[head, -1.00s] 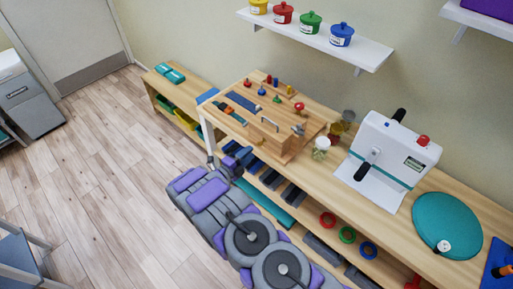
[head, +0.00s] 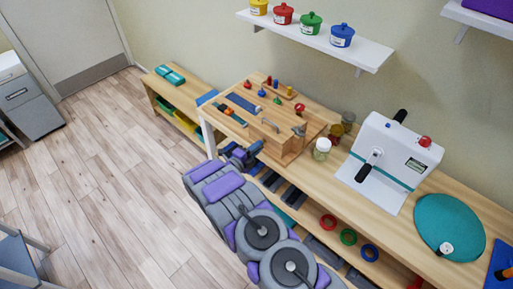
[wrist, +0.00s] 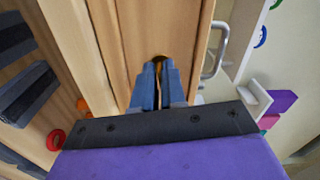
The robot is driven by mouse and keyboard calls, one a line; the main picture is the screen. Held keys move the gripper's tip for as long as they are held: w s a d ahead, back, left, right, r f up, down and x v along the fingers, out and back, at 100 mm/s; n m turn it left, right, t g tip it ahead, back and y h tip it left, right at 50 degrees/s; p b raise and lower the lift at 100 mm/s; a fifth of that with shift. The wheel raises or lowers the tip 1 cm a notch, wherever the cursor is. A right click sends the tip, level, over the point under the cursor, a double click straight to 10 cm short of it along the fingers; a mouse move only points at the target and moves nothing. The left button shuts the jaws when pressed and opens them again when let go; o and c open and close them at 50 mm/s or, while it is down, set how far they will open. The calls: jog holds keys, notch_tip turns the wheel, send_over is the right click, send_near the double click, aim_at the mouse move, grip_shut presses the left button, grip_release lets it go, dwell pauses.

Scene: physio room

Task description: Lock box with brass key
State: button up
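The wooden box (head: 290,146) stands on the wooden bench, with a metal handle (head: 270,125) and several small fittings on it. Its wood fills the middle of the wrist view (wrist: 150,25), with the handle (wrist: 216,50) to the right. My gripper (wrist: 158,64) has its two blue fingers close together, pointing at the box. A small brass-coloured bit, seemingly the brass key (wrist: 159,59), shows between the fingertips; most of it is hidden. In the head view my gripper (head: 258,147) is at the box's left front side. I cannot tell whether the key is in a lock.
A jar (head: 321,149) stands right of the box, then a white machine (head: 390,150) and a teal disc (head: 448,228). Coloured rings (head: 348,237) and dark blocks lie on the lower shelf. The floor (head: 110,190) at left is clear.

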grip_shut()
jog(key=shift+f, duration=0.1)
jog(key=shift+n, duration=0.4)
jog(key=shift+n+p, duration=1.6)
jog(key=shift+n, duration=6)
